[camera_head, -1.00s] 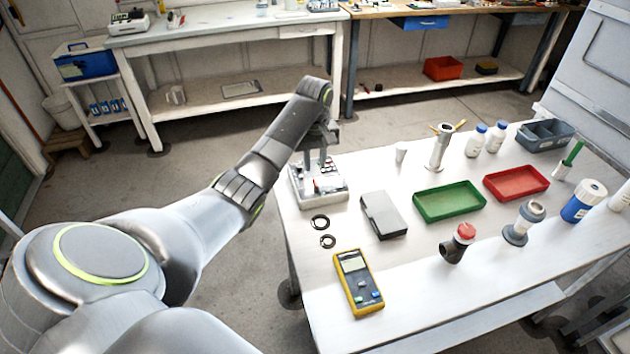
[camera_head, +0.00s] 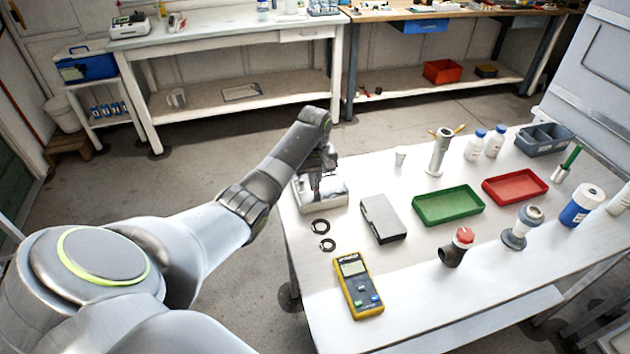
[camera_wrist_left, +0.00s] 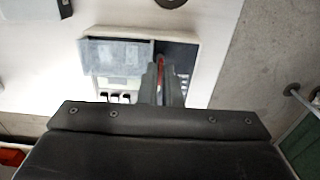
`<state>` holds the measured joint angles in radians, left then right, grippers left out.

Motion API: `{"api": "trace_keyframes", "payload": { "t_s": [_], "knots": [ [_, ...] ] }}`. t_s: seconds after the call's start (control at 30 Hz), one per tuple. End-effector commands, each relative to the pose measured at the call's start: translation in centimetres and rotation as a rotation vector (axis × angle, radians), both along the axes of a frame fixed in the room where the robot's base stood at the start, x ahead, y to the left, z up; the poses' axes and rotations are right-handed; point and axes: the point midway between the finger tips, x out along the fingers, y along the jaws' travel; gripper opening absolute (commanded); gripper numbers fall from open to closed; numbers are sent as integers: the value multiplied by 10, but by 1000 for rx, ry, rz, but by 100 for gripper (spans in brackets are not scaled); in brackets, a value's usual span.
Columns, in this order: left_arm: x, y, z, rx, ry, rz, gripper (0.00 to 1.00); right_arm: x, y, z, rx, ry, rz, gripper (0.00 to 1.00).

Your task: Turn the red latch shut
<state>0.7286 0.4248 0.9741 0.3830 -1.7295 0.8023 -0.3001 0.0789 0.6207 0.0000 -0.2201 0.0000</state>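The reactor box (camera_head: 333,203) is a small white and grey unit at the left end of the white table. My left gripper (camera_head: 315,194) points down over it. In the left wrist view, the box (camera_wrist_left: 122,86) has a grey see-through panel (camera_wrist_left: 115,53) across its top and a few dark buttons below. The red latch (camera_wrist_left: 161,69) shows as a narrow red strip between the two fingers of the left gripper (camera_wrist_left: 161,80), which are close together on it. The fingers hide most of the latch. In the head view I cannot make out the latch. My right gripper is not in view.
Two black rings (camera_head: 321,226), a grey case (camera_head: 383,218) and a yellow meter (camera_head: 357,284) lie near the box. Green (camera_head: 448,206) and red (camera_head: 515,187) trays stand further right, among bottles and fittings. The table's left edge is close to the box.

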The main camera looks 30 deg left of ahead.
Motion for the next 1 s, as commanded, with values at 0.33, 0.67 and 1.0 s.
{"api": "trace_keyframes", "payload": {
  "t_s": [0.33, 0.67, 1.0],
  "knots": [
    [0, 0, 1, 0, 0, -24, 0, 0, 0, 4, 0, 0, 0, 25],
    [1, 0, 4, -1, 1, -208, 0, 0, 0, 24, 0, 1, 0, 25],
    [2, -2, 4, 0, 0, -526, 0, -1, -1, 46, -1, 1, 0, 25]
  ]
}}
